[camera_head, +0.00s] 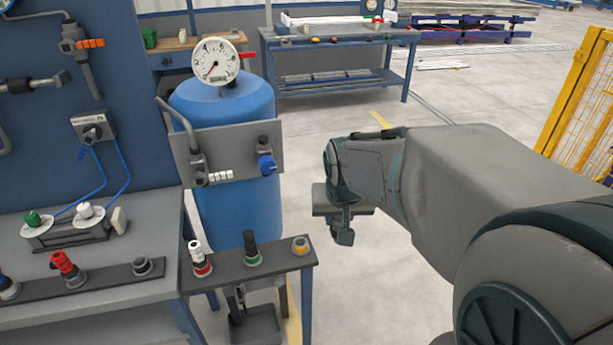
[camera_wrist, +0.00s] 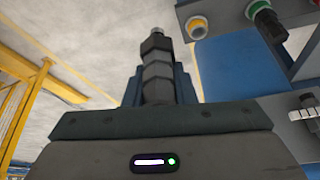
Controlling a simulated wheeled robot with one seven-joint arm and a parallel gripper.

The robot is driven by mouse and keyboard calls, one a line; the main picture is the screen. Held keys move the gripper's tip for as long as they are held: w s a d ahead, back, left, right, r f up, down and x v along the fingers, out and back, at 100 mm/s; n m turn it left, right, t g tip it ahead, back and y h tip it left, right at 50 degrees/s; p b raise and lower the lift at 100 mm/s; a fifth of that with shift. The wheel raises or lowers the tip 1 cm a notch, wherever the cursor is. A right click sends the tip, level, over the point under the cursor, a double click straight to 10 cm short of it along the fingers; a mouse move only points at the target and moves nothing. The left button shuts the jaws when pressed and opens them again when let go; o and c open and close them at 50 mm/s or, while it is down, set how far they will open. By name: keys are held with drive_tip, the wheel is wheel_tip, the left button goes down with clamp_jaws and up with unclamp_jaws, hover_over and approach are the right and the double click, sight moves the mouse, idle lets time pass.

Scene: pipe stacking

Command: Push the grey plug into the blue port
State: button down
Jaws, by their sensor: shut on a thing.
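My gripper (camera_head: 344,236) is in the head view, in the air to the right of the blue tank and the small shelf. In the wrist view the gripper (camera_wrist: 157,85) is shut on the grey plug (camera_wrist: 156,72), a dark stepped hexagonal body with a lighter metal tip pointing away from the jaws. In the head view the plug cannot be made out clearly. A blue round fitting, seemingly the blue port (camera_head: 266,164), sits on the right end of the grey plate on the tank. It is apart from my gripper, to its left. I cannot pick it out in the wrist view.
The blue tank (camera_head: 237,210) carries a gauge (camera_head: 214,60) and a grey plate (camera_head: 228,152). A shelf holds a yellow-ringed port (camera_head: 300,245), a green-ringed one (camera_head: 252,254) and a red-ringed one (camera_head: 202,266). A yellow fence (camera_head: 580,100) stands right. Open floor lies behind my gripper.

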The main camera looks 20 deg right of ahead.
drive_tip(key=shift+r+p, duration=2)
drive_tip(key=shift+r, duration=1.05)
drive_tip(key=shift+f, duration=0.2)
